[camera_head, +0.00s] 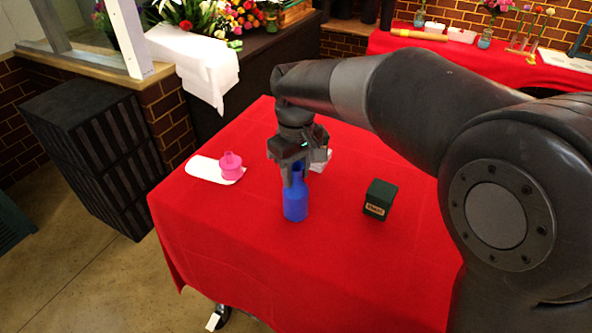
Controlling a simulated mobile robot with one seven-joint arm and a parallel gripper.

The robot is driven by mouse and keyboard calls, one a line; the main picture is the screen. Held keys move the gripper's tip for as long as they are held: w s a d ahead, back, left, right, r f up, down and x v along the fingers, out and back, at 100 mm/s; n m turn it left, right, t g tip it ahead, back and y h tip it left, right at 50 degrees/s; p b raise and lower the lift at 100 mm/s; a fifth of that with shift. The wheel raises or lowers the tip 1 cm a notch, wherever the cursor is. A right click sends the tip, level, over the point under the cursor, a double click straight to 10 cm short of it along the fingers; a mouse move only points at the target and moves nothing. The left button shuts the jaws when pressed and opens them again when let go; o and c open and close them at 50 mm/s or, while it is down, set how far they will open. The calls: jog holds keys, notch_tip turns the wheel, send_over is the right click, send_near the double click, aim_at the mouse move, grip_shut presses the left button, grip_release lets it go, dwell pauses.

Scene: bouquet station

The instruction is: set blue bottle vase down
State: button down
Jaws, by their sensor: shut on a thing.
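The blue bottle vase (295,205) is upright over the middle of the red-covered table (250,270). My gripper (296,178) points down from above and is shut on the vase's neck. The fingers hide part of the neck. I cannot tell from this view whether the vase's base touches the cloth.
A dark green box (380,198) with a label stands to the right. A white object (320,160) is partly hidden behind my gripper. The table's front is clear.

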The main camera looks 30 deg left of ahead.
jog(key=c, duration=1)
grip_release()
jog(key=shift+f, duration=0.1)
notch_tip(320, 180, up, 12)
jog(key=shift+d+r, duration=0.1)
jog(key=shift+r, duration=0.1)
